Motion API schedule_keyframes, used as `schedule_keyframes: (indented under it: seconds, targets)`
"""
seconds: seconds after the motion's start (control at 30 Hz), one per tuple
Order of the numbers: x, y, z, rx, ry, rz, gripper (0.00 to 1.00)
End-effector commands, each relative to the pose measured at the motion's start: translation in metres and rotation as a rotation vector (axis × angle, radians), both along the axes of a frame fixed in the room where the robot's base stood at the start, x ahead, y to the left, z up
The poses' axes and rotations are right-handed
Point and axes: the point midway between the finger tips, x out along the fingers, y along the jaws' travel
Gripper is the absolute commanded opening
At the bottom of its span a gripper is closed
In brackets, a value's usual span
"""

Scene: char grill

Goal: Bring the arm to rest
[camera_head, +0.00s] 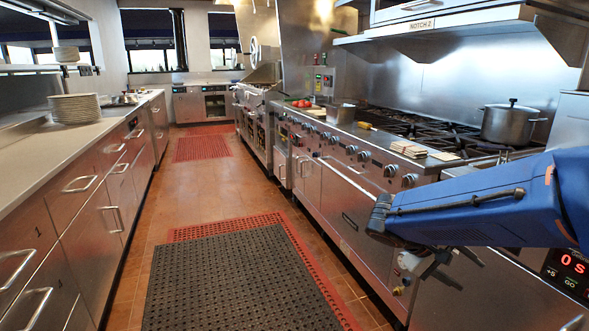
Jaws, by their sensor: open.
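My arm (475,205), with a blue cover, reaches in from the right edge in front of the cooking line.
A steel range (345,190) with burners and knobs runs along the right. A lidded pot (510,124) stands on it. Steel drawers and a counter (30,150) with stacked plates (74,109) line the left. The aisle between has a black mat (235,280) and is clear.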

Motion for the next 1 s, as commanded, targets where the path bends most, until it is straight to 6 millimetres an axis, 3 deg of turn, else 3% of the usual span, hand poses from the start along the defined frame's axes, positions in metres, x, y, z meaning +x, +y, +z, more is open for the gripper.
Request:
schedule_keyframes:
  seconds: [0.03,0.2,0.5,0.73,1.0]
  targets:
    - [-0.016,-0.001,-0.003,0.056,-0.005,-0.014,0.49]
    - [-0.058,0.007,-0.016,0.249,-0.020,-0.033,0.49]
    - [-0.114,0.041,-0.032,0.572,-0.118,-0.022,0.49]
    - [-0.141,0.075,-0.034,0.789,-0.249,0.018,0.49]
    - [-0.153,0.100,-0.029,0.927,-0.367,0.062,0.49]
